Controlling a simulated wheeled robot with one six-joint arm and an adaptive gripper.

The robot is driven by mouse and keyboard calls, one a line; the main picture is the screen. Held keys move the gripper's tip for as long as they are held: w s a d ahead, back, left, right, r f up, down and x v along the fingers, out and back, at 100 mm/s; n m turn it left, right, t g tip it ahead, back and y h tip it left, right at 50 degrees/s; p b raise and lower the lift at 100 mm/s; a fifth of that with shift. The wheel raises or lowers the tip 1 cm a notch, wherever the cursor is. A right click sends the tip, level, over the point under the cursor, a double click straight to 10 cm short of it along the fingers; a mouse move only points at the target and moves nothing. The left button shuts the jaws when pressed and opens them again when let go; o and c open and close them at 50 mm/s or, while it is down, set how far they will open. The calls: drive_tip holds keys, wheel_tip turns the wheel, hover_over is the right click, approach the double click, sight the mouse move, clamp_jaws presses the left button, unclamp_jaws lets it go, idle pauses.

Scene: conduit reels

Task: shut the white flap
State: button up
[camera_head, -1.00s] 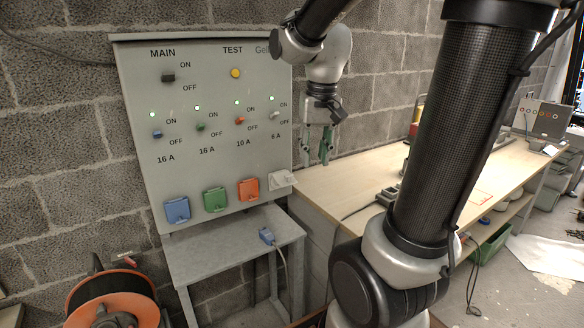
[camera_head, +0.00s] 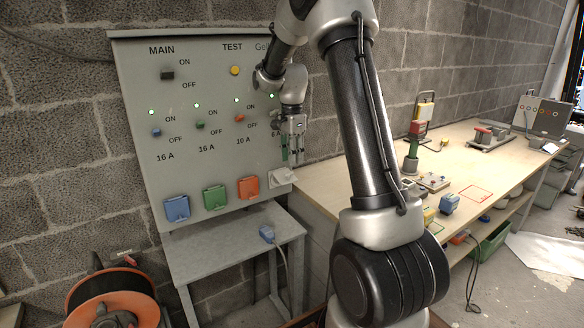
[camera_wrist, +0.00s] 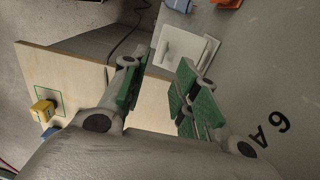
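The white flap (camera_head: 282,179) is at the lower right of the grey panel, right of the orange flap, and stands out from the panel face at a tilt. In the wrist view the white flap (camera_wrist: 183,45) shows beyond the fingertips, beside its pale square frame. My gripper (camera_head: 293,157) hangs just above it at the panel's right edge, fingers pointing down. In the wrist view my gripper (camera_wrist: 166,68) has its green-padded fingers apart with nothing between them. I see no contact with the flap.
Blue (camera_head: 177,209), green (camera_head: 214,198) and orange (camera_head: 248,188) flaps sit in a row left of the white one. A small grey table (camera_head: 215,248) with a blue plug (camera_head: 267,235) stands below. The wooden workbench (camera_head: 330,185) is close on the right.

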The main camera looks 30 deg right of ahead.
drive_tip(key=shift+f, duration=2.1)
clamp_jaws()
